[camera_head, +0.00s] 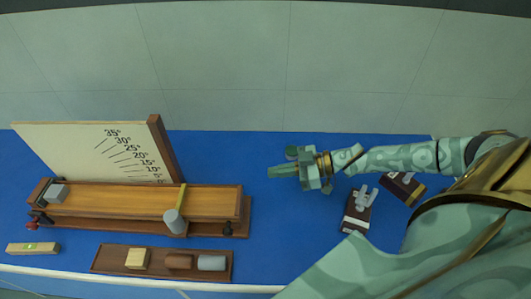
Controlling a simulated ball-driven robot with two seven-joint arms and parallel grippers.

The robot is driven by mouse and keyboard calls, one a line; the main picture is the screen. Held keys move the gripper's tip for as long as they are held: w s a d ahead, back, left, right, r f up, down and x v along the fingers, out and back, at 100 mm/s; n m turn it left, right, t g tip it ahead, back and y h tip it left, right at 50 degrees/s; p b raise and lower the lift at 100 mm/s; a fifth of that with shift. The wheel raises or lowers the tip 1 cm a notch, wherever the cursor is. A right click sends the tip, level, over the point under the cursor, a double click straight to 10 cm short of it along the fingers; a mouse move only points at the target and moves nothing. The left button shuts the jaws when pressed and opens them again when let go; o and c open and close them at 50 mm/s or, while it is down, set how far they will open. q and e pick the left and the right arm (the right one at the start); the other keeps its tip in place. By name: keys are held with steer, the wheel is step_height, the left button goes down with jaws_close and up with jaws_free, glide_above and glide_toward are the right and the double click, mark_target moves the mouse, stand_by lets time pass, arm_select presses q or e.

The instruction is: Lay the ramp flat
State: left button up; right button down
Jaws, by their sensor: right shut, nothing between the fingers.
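The wooden ramp (130,200) lies low along its dark brown base (100,222) at the left, below the 5° label of the angle board (90,150). I cannot tell its exact tilt. A grey block (57,193) sits at its left end. A grey cylinder (174,221) stands against its front near the right end, by a yellow strip (181,197). A red knob (32,223) is at the base's left end. My right gripper (285,164) is shut and empty, over the blue table right of the ramp, apart from it. My left gripper is out of view.
A tray (112,261) in front of the ramp holds a pale wood block, a brown cylinder and a grey cylinder. A level (33,248) lies at the far left. Two dark devices (358,209) lie near my right arm. The blue table (280,225) is clear at centre.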

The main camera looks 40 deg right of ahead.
steer(key=w+a+f+b, duration=0.1)
steer(key=w+a+f, duration=0.4)
steer(key=a+f, duration=0.1)
steer(key=shift+a+f, duration=0.2)
steer(key=shift+a, duration=0.2)
